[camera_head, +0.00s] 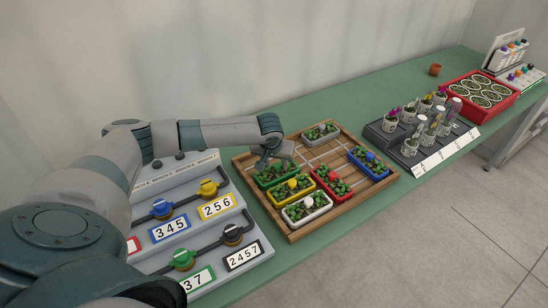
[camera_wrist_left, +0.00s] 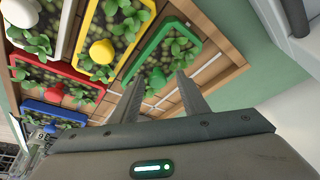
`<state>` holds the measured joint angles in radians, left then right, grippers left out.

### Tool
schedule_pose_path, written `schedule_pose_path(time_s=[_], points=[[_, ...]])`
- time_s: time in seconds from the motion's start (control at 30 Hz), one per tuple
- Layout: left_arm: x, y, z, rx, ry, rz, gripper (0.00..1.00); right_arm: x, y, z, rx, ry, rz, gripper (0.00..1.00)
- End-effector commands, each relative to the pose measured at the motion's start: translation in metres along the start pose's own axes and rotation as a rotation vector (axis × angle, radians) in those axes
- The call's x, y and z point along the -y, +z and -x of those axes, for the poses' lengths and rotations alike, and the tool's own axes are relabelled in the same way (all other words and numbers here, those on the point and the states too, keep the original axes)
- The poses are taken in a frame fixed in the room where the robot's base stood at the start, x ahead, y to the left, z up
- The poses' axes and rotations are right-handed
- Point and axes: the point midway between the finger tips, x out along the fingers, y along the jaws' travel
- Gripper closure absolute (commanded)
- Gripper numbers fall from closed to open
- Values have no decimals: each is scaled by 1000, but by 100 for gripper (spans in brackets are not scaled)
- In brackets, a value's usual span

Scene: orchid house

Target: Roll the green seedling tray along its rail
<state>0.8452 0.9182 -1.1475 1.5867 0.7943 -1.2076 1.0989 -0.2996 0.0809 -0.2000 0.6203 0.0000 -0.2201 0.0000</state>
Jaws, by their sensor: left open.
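The green seedling tray (camera_head: 279,185) sits at the left back of a wooden frame with rails, filled with small leafy plants. Whether a finger touches the tray I cannot tell. My right gripper is out of view.
The wooden frame (camera_head: 294,237) also holds yellow (camera_head: 283,202), white (camera_head: 297,223), red (camera_head: 343,198), blue (camera_head: 377,178) and grey (camera_head: 315,141) trays. A valve panel with number cards (camera_head: 170,228) stands left. A dark rack of pots (camera_head: 418,160) stands right. Pale rails show between trays.

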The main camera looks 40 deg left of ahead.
Motion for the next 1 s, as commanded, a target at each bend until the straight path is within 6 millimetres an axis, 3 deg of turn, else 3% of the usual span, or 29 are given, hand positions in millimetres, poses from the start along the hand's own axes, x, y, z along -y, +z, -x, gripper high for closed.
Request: schedule_pose_path(time_s=[0.17, 0.37, 1.0], points=[[0, 0, 9, -1, 1, 1, 59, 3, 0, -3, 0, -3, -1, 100], [0, 0, 33, -3, 2, 0, 59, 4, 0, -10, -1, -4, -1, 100], [2, 1, 154, -3, 0, 2, 59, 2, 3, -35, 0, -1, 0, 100]])
